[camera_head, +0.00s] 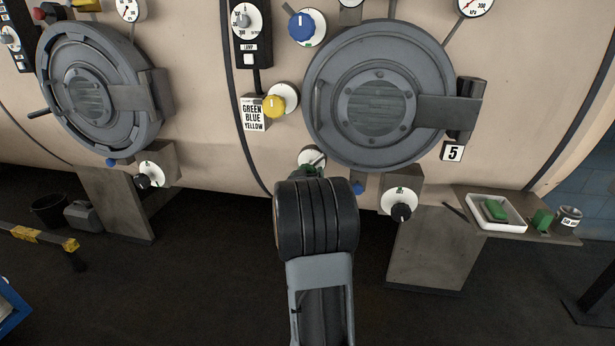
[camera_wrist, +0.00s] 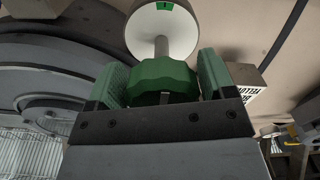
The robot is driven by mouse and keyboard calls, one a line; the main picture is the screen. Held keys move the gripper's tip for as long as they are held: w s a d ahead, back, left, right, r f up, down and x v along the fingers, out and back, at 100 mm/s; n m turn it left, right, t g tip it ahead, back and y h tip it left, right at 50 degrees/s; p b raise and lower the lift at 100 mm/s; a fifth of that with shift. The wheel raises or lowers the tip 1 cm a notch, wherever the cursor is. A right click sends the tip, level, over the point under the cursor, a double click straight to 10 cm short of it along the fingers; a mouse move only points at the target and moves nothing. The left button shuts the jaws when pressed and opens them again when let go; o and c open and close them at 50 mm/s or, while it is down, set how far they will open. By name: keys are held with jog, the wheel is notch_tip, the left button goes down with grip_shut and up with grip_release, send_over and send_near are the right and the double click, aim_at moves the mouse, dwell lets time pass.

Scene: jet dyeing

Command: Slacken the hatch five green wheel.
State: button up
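Hatch five (camera_head: 380,105) is a round grey door on the beige vessel, with a "5" plate (camera_head: 453,153) at its lower right. The green wheel (camera_wrist: 162,80) shows in the wrist view on a pale stem, with a white round dial behind it. In the head view the wheel is mostly hidden behind my arm, below the hatch's lower left. My gripper (camera_wrist: 163,82) has one green-padded finger on each side of the wheel. The wheel fills the space between the fingers, with no clear gap on either side.
A yellow knob (camera_head: 274,106) and a blue knob (camera_head: 301,27) lie left of the hatch. A black knob (camera_head: 401,212) on a white dial sits below it. A shelf (camera_head: 545,238) with a white tray (camera_head: 496,228) stands at right. Another hatch (camera_head: 92,95) is at left.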

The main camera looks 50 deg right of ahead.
jog(key=c, duration=0.6)
jog(key=shift+b, duration=0.3)
